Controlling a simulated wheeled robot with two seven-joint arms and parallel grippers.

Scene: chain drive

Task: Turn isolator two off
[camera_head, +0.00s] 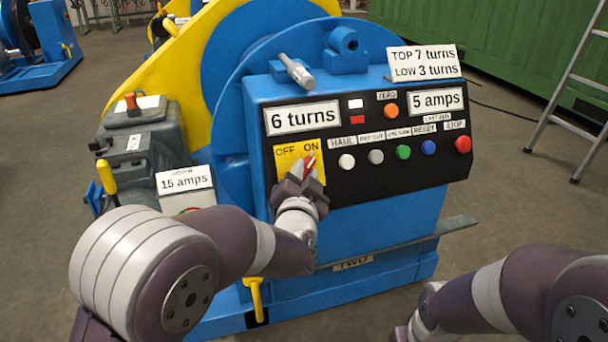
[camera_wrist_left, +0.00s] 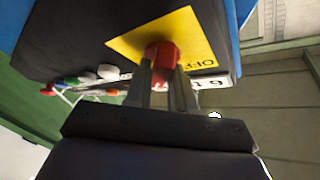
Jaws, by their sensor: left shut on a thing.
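The isolator is a red handle (camera_head: 309,162) on a yellow plate (camera_head: 287,152) marked OFF and ON, on the black panel of the blue machine labelled TWO. The handle tilts toward the ON word. My left gripper (camera_head: 305,175) is at the plate, shut on the red handle. In the left wrist view the red handle (camera_wrist_left: 162,54) sits between the fingers of my left gripper (camera_wrist_left: 163,82), with the yellow plate (camera_wrist_left: 190,35) behind it. The gripper hides the lower part of the plate in the head view. My right arm shows at the lower right; its gripper is not visible.
Several push buttons, including a red stop button (camera_head: 463,144), sit right of the isolator. A 15 amps card (camera_head: 185,180) stands on the left. A yellow lever (camera_head: 107,177) rises at the left, and a ladder (camera_head: 570,85) stands at the right.

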